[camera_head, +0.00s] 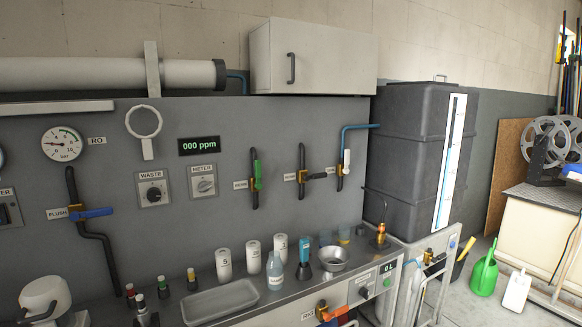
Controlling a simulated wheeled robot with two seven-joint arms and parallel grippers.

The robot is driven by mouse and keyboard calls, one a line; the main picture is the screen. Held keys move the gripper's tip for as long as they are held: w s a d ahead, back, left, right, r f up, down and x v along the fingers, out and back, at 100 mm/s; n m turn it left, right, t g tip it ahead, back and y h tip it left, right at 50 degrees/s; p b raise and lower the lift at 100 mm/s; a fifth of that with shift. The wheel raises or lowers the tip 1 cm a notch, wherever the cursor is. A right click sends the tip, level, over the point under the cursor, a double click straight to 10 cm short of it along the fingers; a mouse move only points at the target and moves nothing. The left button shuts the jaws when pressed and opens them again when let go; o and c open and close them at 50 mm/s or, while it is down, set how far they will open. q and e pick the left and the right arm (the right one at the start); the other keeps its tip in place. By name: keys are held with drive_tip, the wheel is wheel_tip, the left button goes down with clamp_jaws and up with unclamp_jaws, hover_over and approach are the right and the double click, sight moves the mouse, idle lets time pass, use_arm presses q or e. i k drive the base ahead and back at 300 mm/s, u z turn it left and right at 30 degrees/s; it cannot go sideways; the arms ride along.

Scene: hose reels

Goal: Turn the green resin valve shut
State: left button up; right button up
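The green valve handle (257,175) is on the grey wall panel, right of centre-left. It stands upright, in line with its dark vertical pipe (253,155), on a brass body (254,187). A small label (240,184) is to its left, its text too small to read surely. Neither of my grippers shows in this view, and nothing touches the green handle.
A black-handled valve (316,176), turned sideways, and an upright white-handled valve (347,160) are to the right. A blue FLUSH handle (92,212) lies sideways at left. Bottles, cups and a tray (220,302) crowd the counter below. The panel before the green handle is clear.

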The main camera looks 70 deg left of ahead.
sight(257, 162)
drive_tip(key=u, duration=0.35)
drive_tip(key=i, duration=1.05)
drive_tip(key=u, duration=1.25)
drive_tip(key=i, duration=0.55)
drive_tip(key=u, duration=0.5)
